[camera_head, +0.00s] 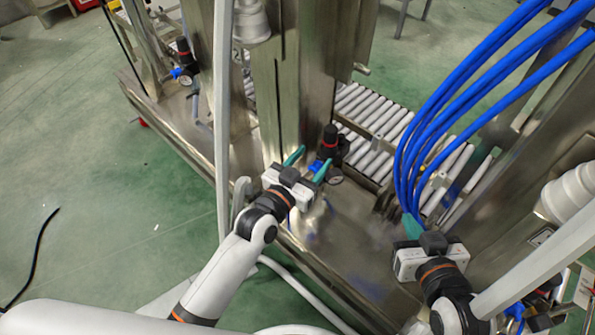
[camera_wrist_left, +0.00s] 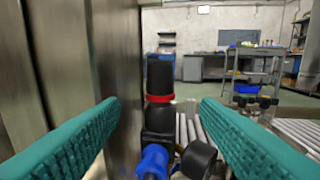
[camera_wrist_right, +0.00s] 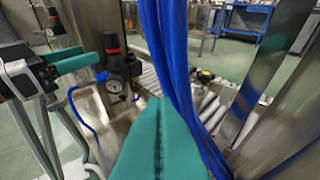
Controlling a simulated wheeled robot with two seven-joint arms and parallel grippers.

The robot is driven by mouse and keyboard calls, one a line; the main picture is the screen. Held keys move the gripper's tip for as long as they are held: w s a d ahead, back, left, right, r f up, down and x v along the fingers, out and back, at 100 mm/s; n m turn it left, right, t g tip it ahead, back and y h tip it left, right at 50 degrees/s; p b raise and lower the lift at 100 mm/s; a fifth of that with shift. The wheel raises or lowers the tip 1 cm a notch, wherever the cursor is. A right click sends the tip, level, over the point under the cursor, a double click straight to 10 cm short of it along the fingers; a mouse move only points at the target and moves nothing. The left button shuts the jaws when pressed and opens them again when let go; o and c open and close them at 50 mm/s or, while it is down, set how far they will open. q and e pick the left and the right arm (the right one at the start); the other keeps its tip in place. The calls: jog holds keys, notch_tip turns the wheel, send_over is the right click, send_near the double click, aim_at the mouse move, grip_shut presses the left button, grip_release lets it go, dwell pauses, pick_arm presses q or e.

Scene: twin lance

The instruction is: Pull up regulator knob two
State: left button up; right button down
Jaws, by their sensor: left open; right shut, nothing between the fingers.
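A pressure regulator with a black knob (camera_head: 330,134) and a red ring under it stands upright on the steel frame. In the left wrist view the knob (camera_wrist_left: 160,76) and red ring (camera_wrist_left: 160,98) show between the fingers, a little ahead of them. My left gripper (camera_head: 307,163) is open beside the regulator, with no visible contact on the knob. A second such regulator with a black knob (camera_head: 183,46) is at the far left; I cannot tell their numbering. My right gripper (camera_head: 411,226) is shut and empty, by the blue hoses. The knob also shows in the right wrist view (camera_wrist_right: 112,42).
Blue hoses (camera_head: 425,130) hang close to my right gripper. A steel post (camera_head: 280,90) stands just left of the nearer regulator. A roller conveyor (camera_head: 375,115) lies behind it. A gauge (camera_wrist_right: 114,85) sits on the regulator's front.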

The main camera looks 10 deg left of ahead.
pick_arm(q)
jog(key=shift+p+v, duration=0.45)
jog(key=shift+v, duration=2.35)
pick_arm(e)
jog(key=shift+s+d+f+g+h, duration=0.15)
jog(key=shift+s+d+f+g, duration=0.1)
jog(key=shift+s+f+g, duration=0.35)
jog(key=shift+s+d+f+g+h, duration=0.25)
jog(key=shift+s+f+g, duration=0.2)
jog(key=shift+f+g, duration=0.15)
jog(key=shift+s+d+f+g+h, duration=0.1)
jog(key=shift+s+d+f+g, duration=0.15)
jog(key=shift+s+f+g, duration=0.3)
jog(key=shift+s+a+f, duration=0.1)
